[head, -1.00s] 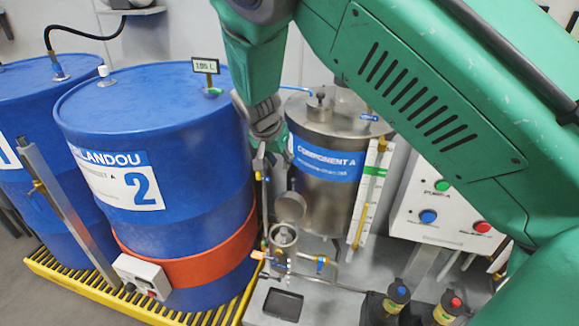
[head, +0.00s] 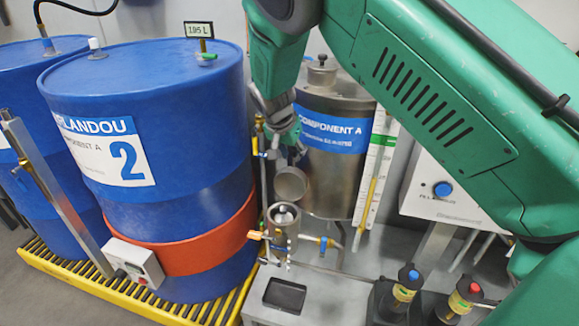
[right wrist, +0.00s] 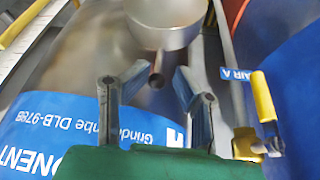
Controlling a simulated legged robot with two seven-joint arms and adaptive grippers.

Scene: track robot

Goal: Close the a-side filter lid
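The a-side filter is a small metal cup (head: 284,232) in front of the Component A tank. Its round metal lid (head: 291,185) stands open, tilted up behind the cup. In the right wrist view the lid (right wrist: 165,22) is at the top, with a short stem (right wrist: 157,72) pointing toward my gripper. My right gripper (head: 288,154) is just above and behind the lid. In the right wrist view its two fingers (right wrist: 150,84) are apart, with the stem between or just beyond their tips; contact cannot be told. My left gripper is not in view.
A large blue drum (head: 160,165) stands close on the left. The steel Component A tank (head: 333,180) is right behind the lid. A yellow-handled valve (right wrist: 262,97) is beside the gripper. A pump control box (head: 440,195) and two capped bottles (head: 408,285) are at the right.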

